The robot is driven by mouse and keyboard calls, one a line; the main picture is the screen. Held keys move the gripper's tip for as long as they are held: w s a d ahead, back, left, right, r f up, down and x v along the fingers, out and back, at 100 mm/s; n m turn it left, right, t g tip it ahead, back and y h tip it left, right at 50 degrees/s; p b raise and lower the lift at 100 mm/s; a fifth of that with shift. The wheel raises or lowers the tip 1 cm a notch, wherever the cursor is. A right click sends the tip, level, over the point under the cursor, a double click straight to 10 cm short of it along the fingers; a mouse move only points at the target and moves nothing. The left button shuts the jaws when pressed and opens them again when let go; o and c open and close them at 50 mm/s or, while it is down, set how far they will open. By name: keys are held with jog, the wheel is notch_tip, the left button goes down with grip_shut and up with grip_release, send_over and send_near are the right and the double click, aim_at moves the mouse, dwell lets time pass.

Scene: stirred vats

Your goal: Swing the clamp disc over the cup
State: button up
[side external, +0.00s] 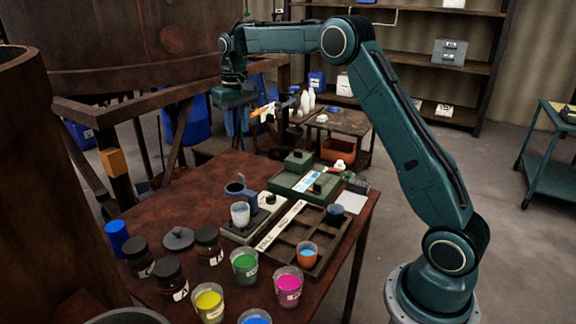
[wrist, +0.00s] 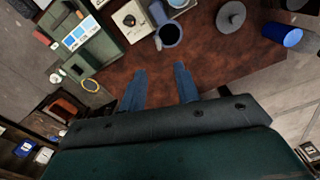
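A small mixer unit (side external: 267,208) with a pale top and a black knob stands on the brown table; its top also shows in the wrist view (wrist: 131,20). A translucent white cup (side external: 240,214) sits at the unit's near left end. A dark blue round piece, apparently the clamp disc (side external: 234,188), is beside and behind the cup, not over it. In the wrist view this disc (wrist: 169,35) looks like a dark round face with a paler rim. My gripper (side external: 238,128) hangs well above the table's far side. Its blue fingers (wrist: 160,82) are apart with nothing between them.
Color cups (side external: 288,286), dark jars (side external: 171,280), a grey lid (side external: 178,238) and a blue cylinder (side external: 117,236) stand near the front. A green-grey unit (side external: 300,178) is behind. Bare tabletop (side external: 180,195) lies left of the disc.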

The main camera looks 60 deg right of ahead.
aim_at(241, 174)
jog(key=shift+w+d+f, duration=0.25)
jog(key=shift+w+f, duration=0.05)
jog(key=shift+f, duration=0.15)
jog(key=shift+w+d+f, duration=0.25)
jog(key=shift+w+f, duration=0.05)
jog(key=shift+f, duration=0.15)
notch_tip(241, 174, down, 14)
jog(key=shift+r, duration=0.1)
dwell(0.3)
grip_shut()
